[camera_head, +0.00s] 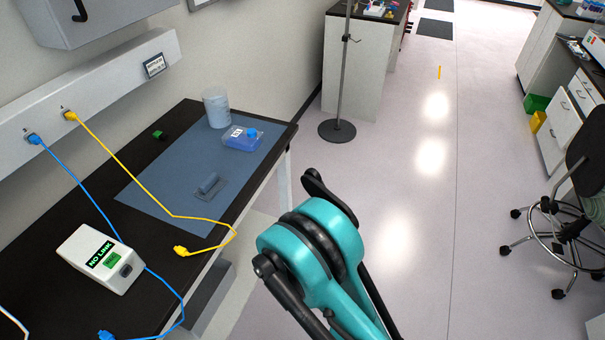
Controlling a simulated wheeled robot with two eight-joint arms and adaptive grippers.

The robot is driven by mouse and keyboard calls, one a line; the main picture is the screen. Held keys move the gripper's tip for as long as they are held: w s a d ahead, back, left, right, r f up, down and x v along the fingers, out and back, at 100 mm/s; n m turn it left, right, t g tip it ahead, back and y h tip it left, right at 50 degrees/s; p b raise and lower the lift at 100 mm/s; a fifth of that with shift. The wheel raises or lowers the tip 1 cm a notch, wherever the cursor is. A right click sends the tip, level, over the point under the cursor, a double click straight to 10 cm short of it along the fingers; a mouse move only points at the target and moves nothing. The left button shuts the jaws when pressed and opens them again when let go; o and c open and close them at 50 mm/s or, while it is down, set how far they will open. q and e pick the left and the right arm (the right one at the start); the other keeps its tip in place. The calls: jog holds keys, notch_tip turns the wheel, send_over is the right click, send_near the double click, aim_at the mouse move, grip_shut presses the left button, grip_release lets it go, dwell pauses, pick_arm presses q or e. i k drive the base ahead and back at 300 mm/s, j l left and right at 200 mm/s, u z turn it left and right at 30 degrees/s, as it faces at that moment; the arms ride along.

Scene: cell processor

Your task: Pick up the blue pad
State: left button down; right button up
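A large flat blue pad (235,167) lies on the black table top at the left in the head view. Its far right part holds a blue translucent box (243,139) with a white label and a whitish cup (216,109). A small blue-grey cylinder (208,183) on a thin dark flat piece lies on its near right part. A yellow cable crosses the pad. One teal arm of mine reaches in from the bottom, right of the table and apart from the pad. No gripper fingertips show.
A white box reading "NO LINK" (100,258) stands on the black table (45,230) with blue and yellow cables (128,171) around it. A metal stand (337,130) and a wheeled chair (580,200) stand beyond. The floor (430,210) between is clear.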

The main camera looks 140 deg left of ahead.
aim_at(214, 183)
jog(key=u, duration=0.65)
jog(key=l+u, duration=0.1)
jog(key=u, duration=1.25)
jog(key=l+u, duration=0.15)
jog(key=u, duration=0.5)
jog(key=l+u, duration=0.1)
jog(key=u, duration=1.2)
jog(key=l+u, duration=0.1)
jog(key=u, duration=1.25)
jog(key=z, duration=4)
jog(key=l+u, duration=0.1)
jog(key=u, duration=3.8)
